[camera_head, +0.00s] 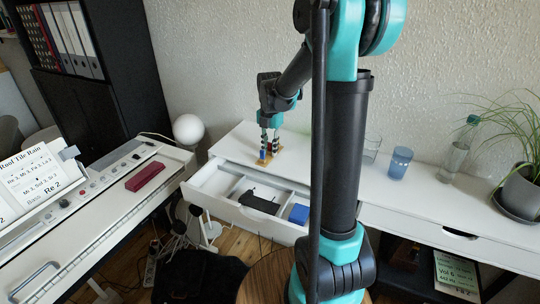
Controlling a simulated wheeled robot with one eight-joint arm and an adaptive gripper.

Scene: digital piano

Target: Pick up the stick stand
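The stick stand (265,160) is a small wooden-coloured stand on the white desk, just behind the open drawer. Blue, red and dark bits show upright on it. My gripper (270,140) points down right over the stand, with its fingers at the upright pieces. The fingers overlap the stand in this view and partly hide it. The view is too small to tell whether the fingers are open or closed on it, or touching it.
The open drawer (220,186) holds a black object (260,202) and a blue box (299,214). A blue glass (400,162), a clear glass (371,150), a bottle (458,155) and a potted plant (522,192) stand farther right. The piano (110,215) is at left.

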